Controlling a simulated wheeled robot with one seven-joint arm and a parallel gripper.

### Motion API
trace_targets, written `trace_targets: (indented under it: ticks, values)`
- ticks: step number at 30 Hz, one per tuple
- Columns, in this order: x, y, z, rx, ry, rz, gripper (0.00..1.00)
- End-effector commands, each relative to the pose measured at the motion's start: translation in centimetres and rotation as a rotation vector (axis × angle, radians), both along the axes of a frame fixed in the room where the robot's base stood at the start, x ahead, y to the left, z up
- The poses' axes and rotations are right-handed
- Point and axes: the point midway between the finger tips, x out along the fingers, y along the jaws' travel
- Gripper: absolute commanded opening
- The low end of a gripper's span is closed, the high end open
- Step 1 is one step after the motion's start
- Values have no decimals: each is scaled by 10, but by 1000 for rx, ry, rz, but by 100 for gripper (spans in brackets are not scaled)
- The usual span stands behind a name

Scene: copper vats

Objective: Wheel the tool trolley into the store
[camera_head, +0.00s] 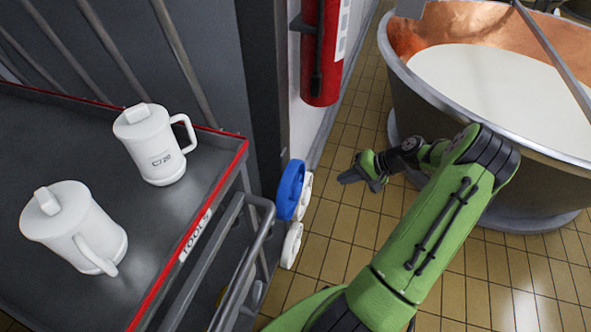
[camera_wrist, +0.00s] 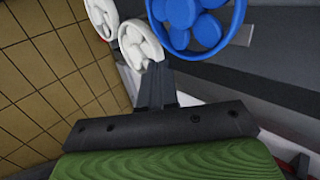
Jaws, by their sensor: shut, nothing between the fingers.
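The tool trolley (camera_head: 60,118) fills the left of the head view. It has a dark grey top with a red edge, a "TOOLS" label and a grey push handle (camera_head: 262,222) on its near right side. Two white lidded mugs, one farther (camera_head: 150,140) and one nearer (camera_head: 70,225), stand on its top. My gripper (camera_head: 345,179) is to the right of the trolley, apart from the handle, over the tiled floor. It is shut and empty. In the wrist view my gripper (camera_wrist: 155,75) points towards white and blue round handwheels. The trolley's lower part is mostly hidden.
A blue handwheel (camera_head: 290,190) and white handwheels (camera_head: 291,245) show beside the trolley's handle. A red fire extinguisher (camera_head: 320,55) hangs on the wall. A copper vat (camera_head: 440,110) of white liquid stands at right. Tiled floor (camera_head: 345,235) lies clear between.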

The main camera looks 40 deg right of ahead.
Motion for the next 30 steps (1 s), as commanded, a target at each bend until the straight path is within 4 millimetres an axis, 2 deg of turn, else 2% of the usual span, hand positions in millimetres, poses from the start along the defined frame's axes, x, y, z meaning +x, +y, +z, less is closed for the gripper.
trace_targets:
  ticks: [2, 5, 18, 24, 30]
  values:
    - [-3, -6, -7, 19, -19, -25, 0]
    - [2, -3, -13, 21, -22, -26, 0]
    - [56, 38, -78, 22, -17, -23, 0]
    - [81, 57, -76, 18, -18, -23, 0]
    - [88, 61, -75, 19, -17, -27, 0]
